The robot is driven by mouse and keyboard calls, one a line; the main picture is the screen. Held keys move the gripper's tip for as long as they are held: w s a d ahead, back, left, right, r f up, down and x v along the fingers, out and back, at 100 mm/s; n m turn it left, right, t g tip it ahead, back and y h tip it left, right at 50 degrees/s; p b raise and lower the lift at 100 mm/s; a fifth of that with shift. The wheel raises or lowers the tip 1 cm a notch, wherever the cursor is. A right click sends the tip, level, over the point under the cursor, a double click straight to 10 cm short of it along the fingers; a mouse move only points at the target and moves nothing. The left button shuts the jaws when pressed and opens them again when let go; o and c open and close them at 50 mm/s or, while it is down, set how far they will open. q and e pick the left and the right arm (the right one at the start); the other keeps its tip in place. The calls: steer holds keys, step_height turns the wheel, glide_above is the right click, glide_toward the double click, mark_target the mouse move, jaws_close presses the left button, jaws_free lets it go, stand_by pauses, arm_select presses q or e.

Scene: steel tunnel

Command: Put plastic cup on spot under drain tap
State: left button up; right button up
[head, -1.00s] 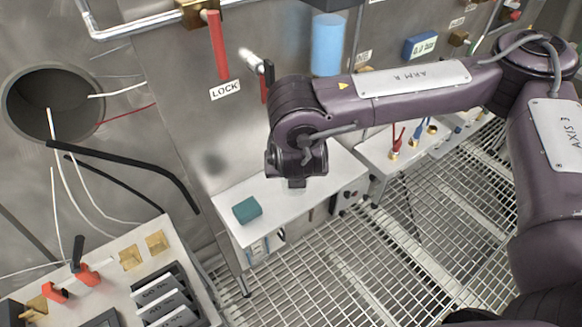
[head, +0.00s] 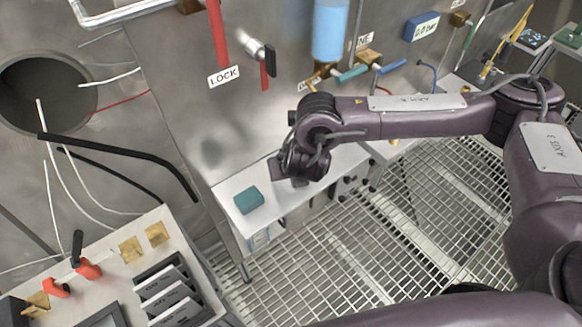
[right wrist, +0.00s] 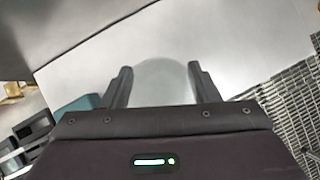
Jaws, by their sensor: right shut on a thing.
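A clear plastic cup (right wrist: 162,80) stands between the two dark fingers of my right gripper (right wrist: 160,88) in the right wrist view, which is shut on it. In the head view my right gripper (head: 287,177) is low over the white bench top (head: 237,188), right of a teal block; its fingers and the cup are mostly hidden by the wrist. A metal tap (head: 258,50) with a red lever sticks out of the steel wall above the bench. I cannot tell if it is the drain tap. No marked spot shows. My left gripper is out of view.
The teal block (head: 248,200) lies on the bench, left of my right gripper. A blue cylinder (head: 330,30) and small pipe fittings (head: 352,72) are on the wall above my right arm. A switch panel (head: 190,240) stands at lower left. Grating floor (head: 350,250) is open in front.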

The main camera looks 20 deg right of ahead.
steer(key=shift+f, duration=0.35)
steer(key=shift+f, duration=0.15)
steer(key=o, duration=1)
